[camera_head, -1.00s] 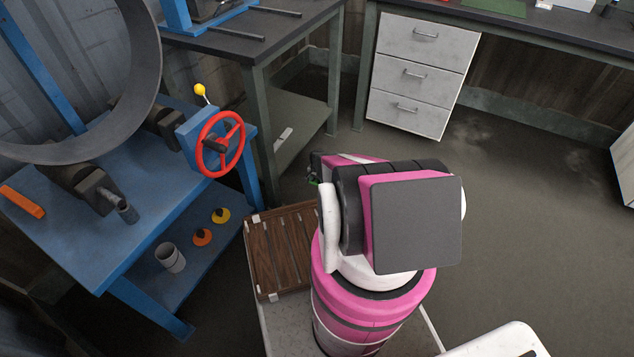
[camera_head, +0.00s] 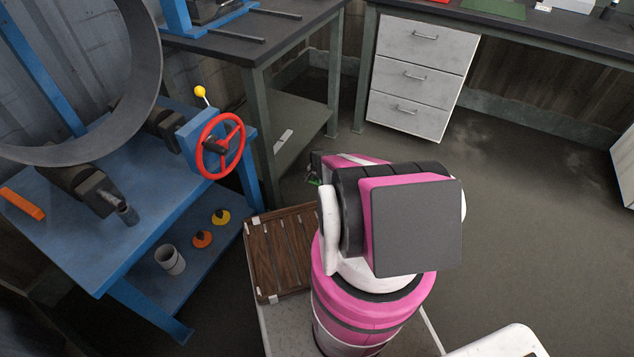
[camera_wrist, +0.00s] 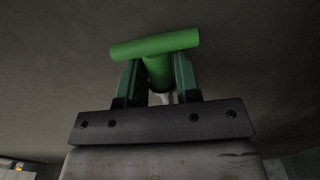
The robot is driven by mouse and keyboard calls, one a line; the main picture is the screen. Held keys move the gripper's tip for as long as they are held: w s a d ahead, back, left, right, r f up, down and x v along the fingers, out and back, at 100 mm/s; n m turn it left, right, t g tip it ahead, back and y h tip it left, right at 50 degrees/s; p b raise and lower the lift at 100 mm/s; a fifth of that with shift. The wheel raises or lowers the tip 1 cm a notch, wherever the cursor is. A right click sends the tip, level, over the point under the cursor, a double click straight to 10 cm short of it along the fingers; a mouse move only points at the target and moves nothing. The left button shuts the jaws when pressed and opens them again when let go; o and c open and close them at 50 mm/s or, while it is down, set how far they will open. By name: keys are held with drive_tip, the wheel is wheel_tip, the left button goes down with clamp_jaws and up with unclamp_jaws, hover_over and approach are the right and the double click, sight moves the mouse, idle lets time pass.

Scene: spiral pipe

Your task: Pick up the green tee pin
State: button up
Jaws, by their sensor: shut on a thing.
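The green tee pin (camera_wrist: 155,46) shows in the wrist view, with its crossbar lying across the tips of my fingers and its stem between them. My gripper (camera_wrist: 158,78) is shut on the stem, with one dark green finger on each side. The stem's lower end is hidden behind the gripper body. In the head view, my arm hides most of the gripper; only a small bit of green (camera_head: 314,182) shows at its left edge.
A blue bench (camera_head: 75,230) with a red handwheel (camera_head: 220,145), a large grey ring, a white cup (camera_head: 169,260) and orange and yellow knobs stands at left. A slatted wooden panel (camera_head: 278,252) is beside my arm.

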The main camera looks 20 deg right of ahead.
drive_tip(key=r, duration=0.1)
drive_tip(key=s+r, duration=0.1)
drive_tip(key=shift+a+r, duration=0.15)
drive_tip(key=shift+r, duration=0.25)
drive_tip(key=s+a+r, duration=0.4)
drive_tip(key=s+r, duration=0.2)
drive_tip(key=s, duration=0.3)
drive_tip(key=shift+s, duration=0.4)
drive_tip(key=shift+r, duration=0.2)
